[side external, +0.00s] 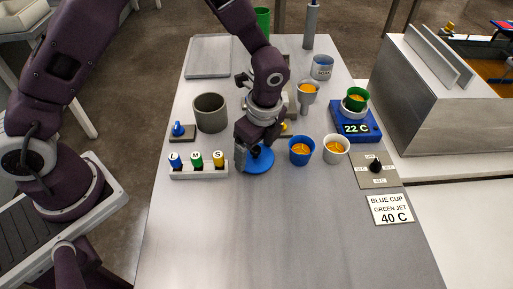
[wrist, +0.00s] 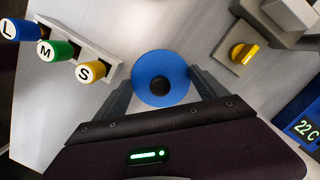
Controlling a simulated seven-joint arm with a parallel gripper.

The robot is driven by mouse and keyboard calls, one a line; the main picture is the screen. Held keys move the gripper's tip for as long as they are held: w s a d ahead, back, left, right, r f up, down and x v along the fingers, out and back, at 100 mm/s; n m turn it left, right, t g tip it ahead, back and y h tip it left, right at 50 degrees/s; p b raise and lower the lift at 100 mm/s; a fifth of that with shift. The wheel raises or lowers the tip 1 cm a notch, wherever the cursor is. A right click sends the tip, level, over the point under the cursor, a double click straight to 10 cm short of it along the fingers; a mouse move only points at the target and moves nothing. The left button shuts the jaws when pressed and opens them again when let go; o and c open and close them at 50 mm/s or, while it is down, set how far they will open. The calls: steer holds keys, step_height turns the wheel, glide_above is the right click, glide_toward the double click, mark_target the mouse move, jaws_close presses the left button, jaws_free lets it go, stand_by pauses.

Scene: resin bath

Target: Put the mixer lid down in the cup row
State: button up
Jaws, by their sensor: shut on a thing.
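The mixer lid (side external: 259,163) is a flat blue disc with a dark central knob. It also shows in the wrist view (wrist: 146,91). My gripper (side external: 254,152) points down over it and is shut on it, with one finger on each side of the disc in the wrist view (wrist: 161,84). The lid is level, at or just above the table; any gap beneath is hidden. It is left of the blue cup (side external: 301,158) and the white cup (side external: 336,157), roughly in line with them. Both cups hold orange liquid.
A white rack (side external: 199,172) with blue, green and yellow jets marked L, M and S stands close left. A grey pot (side external: 210,113) stands behind it.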

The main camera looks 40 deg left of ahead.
steer(key=o, duration=1.3)
steer(key=shift+f, duration=0.1)
step_height(320, 180, up, 11)
steer(key=d, duration=0.2)
step_height(320, 180, up, 12)
steer(key=n+t+h, duration=0.1)
steer(key=n+t, duration=0.1)
steer(key=n, duration=0.5)
glide_above(261, 160)
steer(key=s+a, duration=0.6)
steer(key=s+a+r+n+t, duration=0.1)
steer(key=s+n, duration=0.2)
steer(key=s, duration=0.2)
steer(key=s+a+n+t, duration=0.1)
steer(key=s+a+n, duration=0.1)
steer(key=s+n, duration=0.2)
steer(key=s+a+r+n+t, duration=0.1)
steer(key=s+a+n, duration=0.1)
steer(key=s+n, duration=0.2)
steer(key=shift+s+r+t+h, duration=0.3)
steer(key=shift+s+h, duration=0.1)
steer(key=shift+s, duration=0.4)
